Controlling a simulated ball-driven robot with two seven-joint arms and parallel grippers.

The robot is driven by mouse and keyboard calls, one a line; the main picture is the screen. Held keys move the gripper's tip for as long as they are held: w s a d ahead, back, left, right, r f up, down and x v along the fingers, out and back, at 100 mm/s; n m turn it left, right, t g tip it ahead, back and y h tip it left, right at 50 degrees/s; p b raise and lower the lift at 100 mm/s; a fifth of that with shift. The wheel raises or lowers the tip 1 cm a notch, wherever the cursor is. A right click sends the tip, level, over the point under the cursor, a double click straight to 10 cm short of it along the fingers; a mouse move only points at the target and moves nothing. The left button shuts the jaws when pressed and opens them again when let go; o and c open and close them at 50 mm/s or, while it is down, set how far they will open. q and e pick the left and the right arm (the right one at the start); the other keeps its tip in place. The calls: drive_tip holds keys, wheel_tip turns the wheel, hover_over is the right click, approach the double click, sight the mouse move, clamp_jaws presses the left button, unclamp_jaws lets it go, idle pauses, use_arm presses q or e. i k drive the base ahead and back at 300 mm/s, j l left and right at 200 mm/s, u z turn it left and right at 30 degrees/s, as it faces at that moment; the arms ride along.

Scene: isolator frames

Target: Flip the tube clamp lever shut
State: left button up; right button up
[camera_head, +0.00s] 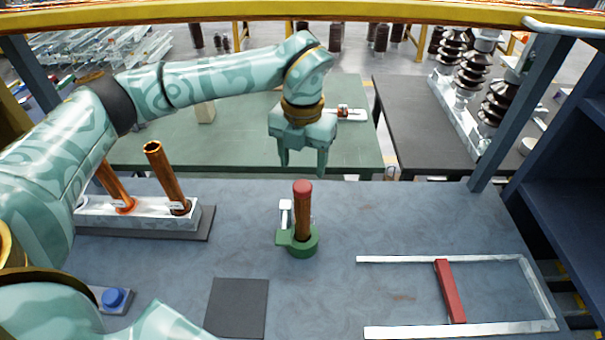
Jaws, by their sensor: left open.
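The tube clamp (303,246) is a green ring-shaped base on the blue-grey table, right of centre-left. A copper-brown tube (302,218) with a red top stands upright in it. The pale clamp lever (285,214) stands upright at the left side of the clamp, apart from the tube. My left gripper (302,170) points down above and behind the tube's red top, its two fingers spread and empty. It appears clear of tube and lever. My right gripper is not seen.
A white holder (140,213) with two tilted copper tubes stands at left. A dark square mat (237,307) and a blue button (112,298) are near the front. A white frame with a red bar (449,290) lies at right. Table space around the clamp is clear.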

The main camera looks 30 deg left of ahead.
sight(282, 236)
drive_tip(key=k, duration=1.5)
